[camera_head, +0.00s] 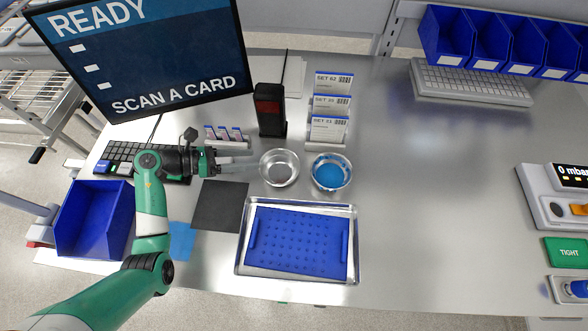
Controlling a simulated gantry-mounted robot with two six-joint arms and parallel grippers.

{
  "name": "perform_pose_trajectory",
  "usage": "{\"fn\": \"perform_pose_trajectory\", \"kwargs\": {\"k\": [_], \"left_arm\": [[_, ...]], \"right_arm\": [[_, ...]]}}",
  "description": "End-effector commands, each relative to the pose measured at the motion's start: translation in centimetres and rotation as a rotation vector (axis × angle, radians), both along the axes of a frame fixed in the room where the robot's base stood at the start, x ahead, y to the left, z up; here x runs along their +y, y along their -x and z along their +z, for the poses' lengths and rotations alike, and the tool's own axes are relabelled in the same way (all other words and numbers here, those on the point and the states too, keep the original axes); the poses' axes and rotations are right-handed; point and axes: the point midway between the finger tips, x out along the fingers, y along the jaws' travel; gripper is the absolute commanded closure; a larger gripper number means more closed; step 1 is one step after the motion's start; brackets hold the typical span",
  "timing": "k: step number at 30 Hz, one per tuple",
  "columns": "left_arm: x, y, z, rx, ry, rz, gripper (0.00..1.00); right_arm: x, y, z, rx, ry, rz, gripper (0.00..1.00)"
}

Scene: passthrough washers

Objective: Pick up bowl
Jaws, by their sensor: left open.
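An empty silver metal bowl (279,168) stands on the steel table near the middle of the head view. A second metal bowl (331,173) with blue contents stands just to its right. My left gripper (250,158) is open and points right, with its fingers just left of the empty bowl's rim. I cannot tell whether a fingertip touches the rim. No fingers are around the second bowl. My right gripper is not in view.
A metal tray (240,262) with a blue perforated mat is in front of the bowls. A black scanner (270,110) and a card rack (325,146) stand behind. A keyboard (115,152) and blue bin (85,222) are left. The table's right middle is clear.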

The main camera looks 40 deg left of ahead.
Motion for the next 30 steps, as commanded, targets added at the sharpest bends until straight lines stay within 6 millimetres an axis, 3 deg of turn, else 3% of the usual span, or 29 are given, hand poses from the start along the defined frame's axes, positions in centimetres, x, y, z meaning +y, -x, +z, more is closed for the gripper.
{"fn": "perform_pose_trajectory", "kwargs": {"k": [1, 3, 9, 18, 26, 30], "left_arm": [[0.7, 0.4, -1.6, 0.004, 0.005, 0.021, 0.36], [1.4, 0.7, -2.1, 0.005, 0.007, 0.04, 0.36], [1.7, 0.7, -2.1, 0.004, 0.006, 0.05, 0.36], [-0.9, -3.4, -4.1, 0.004, 0.006, 0.047, 0.36], [-1.5, -4.5, -4.5, 0.004, 0.006, 0.049, 0.36], [-2.2, -6.3, -5.7, 0.004, 0.006, 0.046, 0.36]], "right_arm": [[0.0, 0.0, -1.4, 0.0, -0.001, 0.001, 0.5], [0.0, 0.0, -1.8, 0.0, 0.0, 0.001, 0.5], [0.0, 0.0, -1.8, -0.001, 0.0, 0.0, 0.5], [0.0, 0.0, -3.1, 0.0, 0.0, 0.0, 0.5], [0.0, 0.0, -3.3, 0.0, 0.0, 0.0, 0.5], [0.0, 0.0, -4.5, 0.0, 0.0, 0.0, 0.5]]}}
